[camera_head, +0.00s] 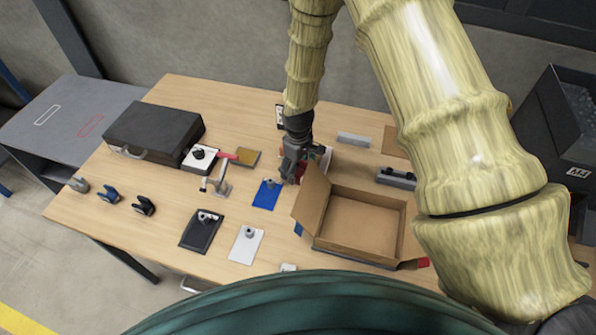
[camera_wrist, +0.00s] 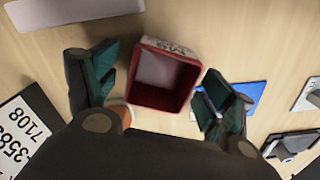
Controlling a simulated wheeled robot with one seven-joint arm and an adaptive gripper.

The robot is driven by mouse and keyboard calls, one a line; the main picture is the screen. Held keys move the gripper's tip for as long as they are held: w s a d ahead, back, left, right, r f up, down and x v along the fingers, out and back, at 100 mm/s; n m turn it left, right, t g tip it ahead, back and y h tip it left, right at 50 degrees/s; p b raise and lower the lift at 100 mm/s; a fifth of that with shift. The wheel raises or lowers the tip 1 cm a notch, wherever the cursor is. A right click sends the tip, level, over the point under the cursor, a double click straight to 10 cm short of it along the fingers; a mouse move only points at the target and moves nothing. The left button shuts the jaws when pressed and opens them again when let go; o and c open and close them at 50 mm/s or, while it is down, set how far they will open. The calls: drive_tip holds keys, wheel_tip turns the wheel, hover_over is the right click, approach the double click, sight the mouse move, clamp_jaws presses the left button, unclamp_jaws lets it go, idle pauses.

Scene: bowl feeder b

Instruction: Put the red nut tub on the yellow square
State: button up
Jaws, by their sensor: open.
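The red nut tub (camera_wrist: 150,98) is an open, square-mouthed red box with a white printed label on one side. In the wrist view it stands between the two fingers of my gripper (camera_wrist: 160,88), which are spread apart with gaps to the tub. In the head view my gripper (camera_head: 291,174) points down beside the cardboard box. The tub is mostly hidden there, with some red and white showing by the gripper. A dull yellow square (camera_head: 247,157) lies flat on the table, left of my gripper.
An open cardboard box (camera_head: 360,222) stands right of my gripper, one flap close to it. A blue mat (camera_head: 266,195) lies just left. Bare wood shows at front left.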

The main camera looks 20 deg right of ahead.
drive_tip(key=c, duration=1.2)
drive_tip(key=shift+r, duration=0.1)
